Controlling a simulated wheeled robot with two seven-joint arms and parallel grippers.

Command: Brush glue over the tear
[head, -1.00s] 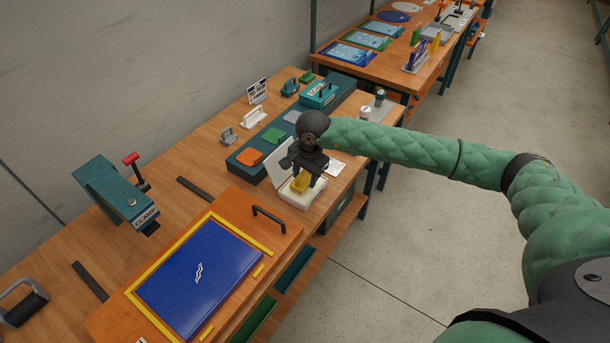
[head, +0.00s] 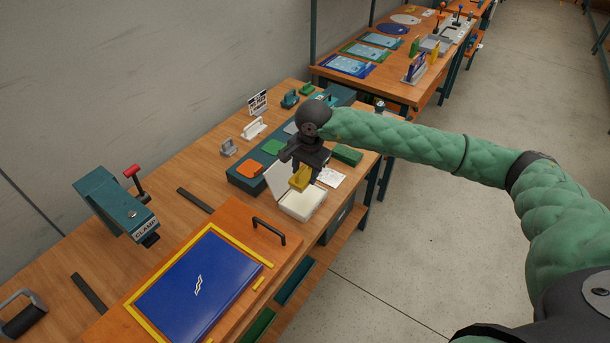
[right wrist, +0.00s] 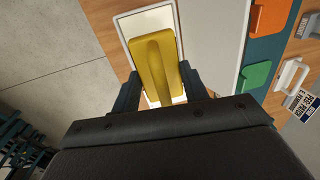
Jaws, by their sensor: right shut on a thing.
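A blue sheet (head: 170,305) lies on an orange-brown board with a yellow border. A small white torn-looking mark (head: 199,284) shows near its middle. My right gripper (head: 302,172) is shut on a yellow applicator with a raised grip (head: 300,178). It holds it above an open white box (head: 303,205) with a pale inside. In the right wrist view the yellow applicator (right wrist: 154,66) sits between the two fingers, over the white box (right wrist: 125,28). Its underside is hidden. My left gripper is not in view.
A teal clamp (head: 115,205) with a red handle stands at the left. A black handle (head: 270,230) rises from the board's far edge. Orange (head: 249,168) and green pads lie on a teal tray behind the box. Open floor lies to the right.

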